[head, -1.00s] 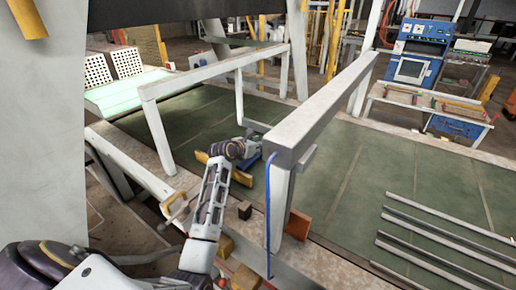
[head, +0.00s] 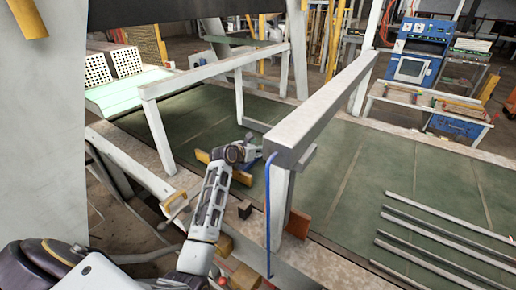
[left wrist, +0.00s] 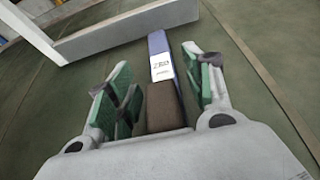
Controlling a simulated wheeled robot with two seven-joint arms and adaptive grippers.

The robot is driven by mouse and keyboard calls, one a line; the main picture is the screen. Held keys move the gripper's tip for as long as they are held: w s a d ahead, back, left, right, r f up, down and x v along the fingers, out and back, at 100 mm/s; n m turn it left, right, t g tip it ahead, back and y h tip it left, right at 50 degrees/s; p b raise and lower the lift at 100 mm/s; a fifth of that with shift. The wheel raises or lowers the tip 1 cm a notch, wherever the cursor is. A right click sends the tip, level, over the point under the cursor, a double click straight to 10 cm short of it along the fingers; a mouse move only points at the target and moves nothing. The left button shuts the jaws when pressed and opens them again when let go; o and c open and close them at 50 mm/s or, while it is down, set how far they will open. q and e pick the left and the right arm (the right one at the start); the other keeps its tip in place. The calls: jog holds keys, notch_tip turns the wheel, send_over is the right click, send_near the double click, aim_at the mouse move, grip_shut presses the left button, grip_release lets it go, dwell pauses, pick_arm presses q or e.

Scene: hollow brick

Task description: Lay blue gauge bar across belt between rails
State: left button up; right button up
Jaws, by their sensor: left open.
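The blue gauge bar (left wrist: 158,45) lies on the green belt (left wrist: 255,110) in the left wrist view, with a white label and a dark brown end section toward me. My left gripper (left wrist: 160,75) is open, its green-padded fingers on either side of the bar with gaps visible. In the head view my left gripper (head: 256,150) is low over the belt (head: 210,122), between the two raised pale rails, the left rail (head: 215,68) and the right rail (head: 325,110). My right gripper is not in view.
A dark block (head: 245,209) and an orange block (head: 297,223) sit near the belt's front edge. Several grey bars (head: 450,228) lie on the belt at right. A thin blue line (head: 267,215) hangs by the near post.

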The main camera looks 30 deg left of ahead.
pick_arm(q)
jog(key=shift+r, duration=0.1)
jog(key=shift+s, duration=0.1)
notch_tip(320, 180, up, 5)
jog(key=b, duration=0.1)
send_over(242, 167)
jog(key=shift+f, duration=0.2)
dwell(0.6)
dwell(0.6)
